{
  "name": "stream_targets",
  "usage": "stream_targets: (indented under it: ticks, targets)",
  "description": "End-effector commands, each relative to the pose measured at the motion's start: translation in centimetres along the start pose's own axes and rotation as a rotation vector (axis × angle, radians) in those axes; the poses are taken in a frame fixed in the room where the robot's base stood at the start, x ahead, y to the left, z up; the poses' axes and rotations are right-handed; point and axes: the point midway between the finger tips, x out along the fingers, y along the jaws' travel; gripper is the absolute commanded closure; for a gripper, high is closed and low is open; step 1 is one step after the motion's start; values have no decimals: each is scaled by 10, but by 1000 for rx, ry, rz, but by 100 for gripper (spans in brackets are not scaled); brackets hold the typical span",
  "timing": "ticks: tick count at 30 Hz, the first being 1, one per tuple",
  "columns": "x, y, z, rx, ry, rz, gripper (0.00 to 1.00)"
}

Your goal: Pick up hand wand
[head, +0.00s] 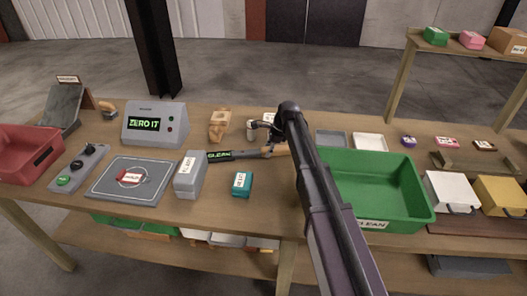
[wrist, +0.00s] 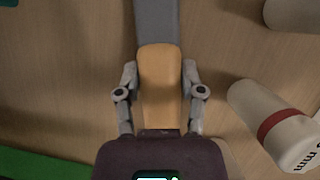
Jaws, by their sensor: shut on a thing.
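The hand wand (head: 230,156) is a long dark grey bar with a green "CLEAN" display and a tan handle. It lies across the middle of the table, left of the green bin. My gripper (head: 270,147) is at its handle end, partly hidden by my arm. In the wrist view, the tan handle (wrist: 160,85) sits between the two fingers of my gripper (wrist: 160,72), which are shut on it. The grey body (wrist: 156,20) runs away toward the top. I cannot tell whether the wand touches the table.
A green bin (head: 415,205) stands close to the right. A grey block (head: 189,180) and a teal box (head: 242,184) stand near the wand. A white cylinder with a red band (wrist: 275,125) lies beside my gripper. Clear wood shows in front of the teal box.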

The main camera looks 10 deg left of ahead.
Motion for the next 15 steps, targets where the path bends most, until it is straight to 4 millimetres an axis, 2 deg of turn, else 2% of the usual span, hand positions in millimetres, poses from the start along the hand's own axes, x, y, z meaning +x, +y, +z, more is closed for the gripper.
stream_targets:
  ticks: [9, 15]
  targets:
    - [-23, 0, -6, 1, -1, 0, 100]
    - [-53, -1, -31, 3, -1, -1, 100]
